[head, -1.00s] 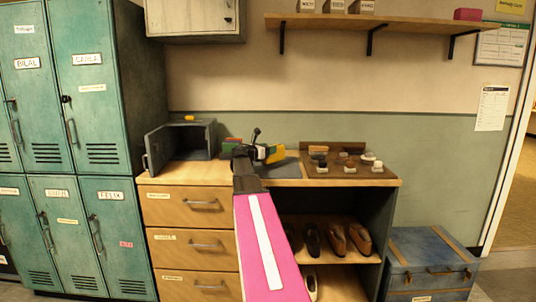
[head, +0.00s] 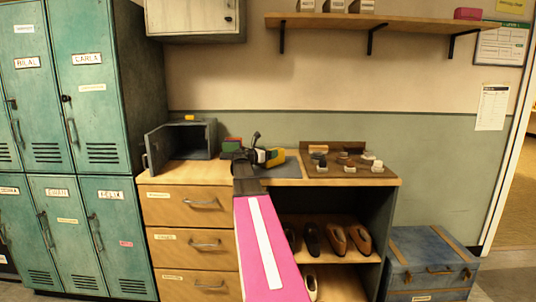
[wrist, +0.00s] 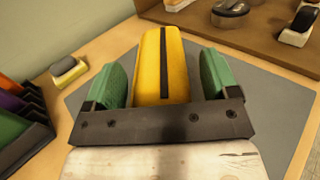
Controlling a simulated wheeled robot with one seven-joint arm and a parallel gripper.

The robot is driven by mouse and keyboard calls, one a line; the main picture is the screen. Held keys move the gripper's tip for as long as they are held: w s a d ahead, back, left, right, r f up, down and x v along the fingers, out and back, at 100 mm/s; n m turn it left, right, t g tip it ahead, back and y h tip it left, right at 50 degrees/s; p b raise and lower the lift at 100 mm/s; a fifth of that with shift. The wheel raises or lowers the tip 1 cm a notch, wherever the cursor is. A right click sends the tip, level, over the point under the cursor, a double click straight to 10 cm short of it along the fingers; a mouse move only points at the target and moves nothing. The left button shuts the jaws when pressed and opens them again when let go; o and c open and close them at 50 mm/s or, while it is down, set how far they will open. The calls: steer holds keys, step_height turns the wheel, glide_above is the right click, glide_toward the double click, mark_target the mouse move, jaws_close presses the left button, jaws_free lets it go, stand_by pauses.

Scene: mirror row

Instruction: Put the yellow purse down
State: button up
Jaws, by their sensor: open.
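The yellow purse (wrist: 163,62), with a dark stripe along its top, lies on a grey mat (wrist: 262,115) in the wrist view. My gripper (wrist: 163,78) is open around it. One green finger pad is on each side, with a gap between the purse and each pad. My gripper hides part of the purse and of the mat (head: 288,169).
A small open grey locker box (head: 184,142) stands left on the bench (head: 222,174). A brown board (head: 322,170) with brushes and tins lies right. Upright coloured items in a dark rack (wrist: 18,125) stand left of the mat.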

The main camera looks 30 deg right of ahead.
steer(key=v, duration=1.2)
steer(key=shift+s, duration=0.1)
